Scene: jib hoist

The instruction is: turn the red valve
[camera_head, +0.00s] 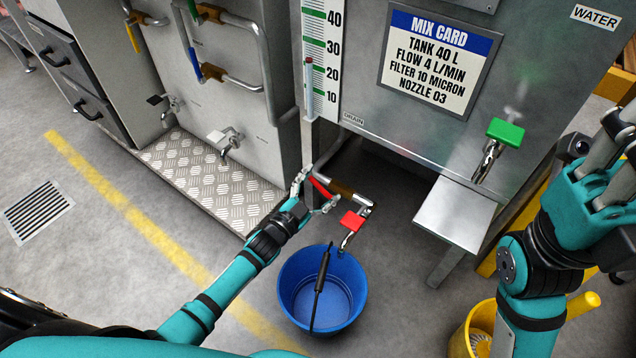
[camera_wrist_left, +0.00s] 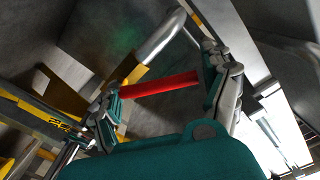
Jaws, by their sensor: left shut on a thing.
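The red valve lever (camera_head: 322,188) sits on a bent metal pipe with a brass-coloured body, low under the grey tank. My left gripper (camera_head: 318,193) reaches it from the left and is shut on the lever. In the left wrist view, the red lever (camera_wrist_left: 160,85) runs crosswise between the two fingers of my left gripper (camera_wrist_left: 165,88). The pipe (camera_wrist_left: 160,38) shows behind it. A separate red tap handle (camera_head: 352,221) is at the pipe's outlet. My right gripper (camera_head: 606,150) is at the right edge, partly cut off, and its opening is unclear.
A blue bucket (camera_head: 290,285) with a black handle stands on the floor below the outlet. A green tap (camera_head: 505,132) is on the tank front above a metal shelf (camera_head: 455,212). A yellow bucket (camera_head: 460,345) stands at bottom right.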

